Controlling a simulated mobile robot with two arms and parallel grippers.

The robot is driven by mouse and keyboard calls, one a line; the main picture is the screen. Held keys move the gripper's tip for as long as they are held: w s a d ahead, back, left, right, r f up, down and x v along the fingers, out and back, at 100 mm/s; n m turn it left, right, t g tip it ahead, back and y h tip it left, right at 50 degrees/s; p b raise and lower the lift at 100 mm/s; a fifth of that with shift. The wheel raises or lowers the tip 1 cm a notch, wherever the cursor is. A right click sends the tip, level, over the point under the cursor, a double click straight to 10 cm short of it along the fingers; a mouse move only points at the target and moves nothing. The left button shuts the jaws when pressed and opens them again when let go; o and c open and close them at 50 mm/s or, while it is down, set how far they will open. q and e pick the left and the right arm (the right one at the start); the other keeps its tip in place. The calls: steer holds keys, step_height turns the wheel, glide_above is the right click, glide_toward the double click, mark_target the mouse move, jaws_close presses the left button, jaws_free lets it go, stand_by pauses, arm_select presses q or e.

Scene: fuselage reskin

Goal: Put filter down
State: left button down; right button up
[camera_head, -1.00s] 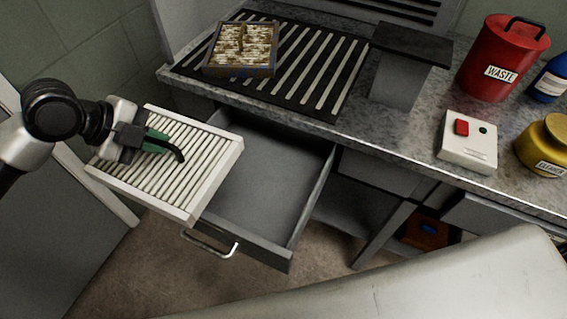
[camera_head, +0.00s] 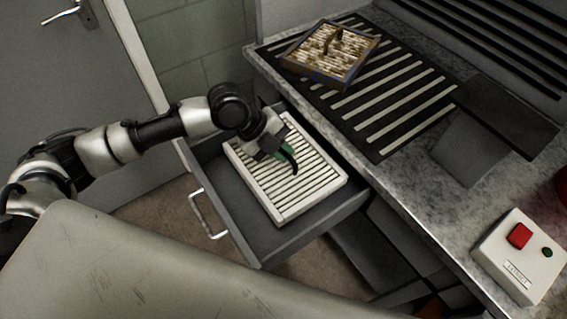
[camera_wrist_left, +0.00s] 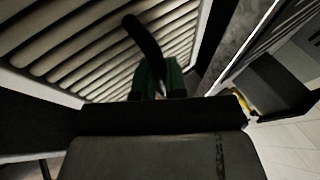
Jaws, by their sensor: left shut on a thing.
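A clean white pleated filter (camera_head: 290,178) with a pale frame is in the open grey drawer (camera_head: 258,239), lying roughly flat. I cannot tell whether it touches the drawer floor. My left gripper (camera_head: 287,154) is shut on the filter's dark handle, over its upper left part. In the left wrist view the filter (camera_wrist_left: 85,45) fills the upper left, with the curved black handle (camera_wrist_left: 144,42) at the green fingers. A second filter (camera_head: 331,55), brown and dirty with a dark frame, lies on the slotted grille of the counter. My right gripper is not in view.
The drawer's metal pull (camera_head: 207,214) faces the lower left. A white control box (camera_head: 519,258) with a red button stands on the counter at right, near a dark hooded block (camera_head: 480,138). A large pale surface fills the bottom left.

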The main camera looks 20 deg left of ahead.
mark_target(282, 165)
arm_select(q)
step_height(282, 165, down, 6)
steer(key=shift+f, duration=0.1)
steer(key=c, duration=1.2)
jaws_free()
steer(key=shift+o, duration=0.2)
steer(key=v, duration=1.2)
steer(key=shift+s+b, duration=0.1)
steer(key=shift+b, duration=0.3)
